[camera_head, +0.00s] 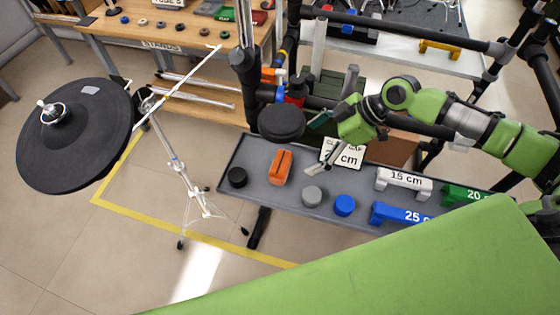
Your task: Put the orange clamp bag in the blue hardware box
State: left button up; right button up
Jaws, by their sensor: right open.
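An orange bag-like block (280,167) with a dark slot along its top lies on the grey tray (262,203), left of centre. I take it for the orange clamp bag. My right gripper (314,149) comes in from the right and hangs above the tray, just right of the orange bag. Its jaws are apart and empty, and it appears clear of the bag. I cannot make out a blue hardware box for certain. A small blue item (347,29) shows at the back table. My left gripper is not in view.
The tray also holds a black cap (237,177), a grey cap (312,195), a blue cap (344,205) and labelled white (404,182), blue (400,215) and green (466,197) spacers. Black rack bars and a drum pad (281,122) crowd behind. A cymbal pad (73,135) stands left.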

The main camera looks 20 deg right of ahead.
aim_at(286, 162)
jog(key=x, duration=0.8)
jog(key=shift+a+r+p, duration=0.1)
jog(key=shift+p, duration=0.25)
jog(key=p+x, duration=0.1)
jog(key=x, duration=0.3)
jog(key=shift+s, duration=0.1)
jog(key=shift+a+f, duration=0.3)
jog(key=shift+f, duration=0.3)
jog(key=c, duration=1.4)
jog(key=shift+c, duration=0.9)
jog(key=shift+r, duration=0.2)
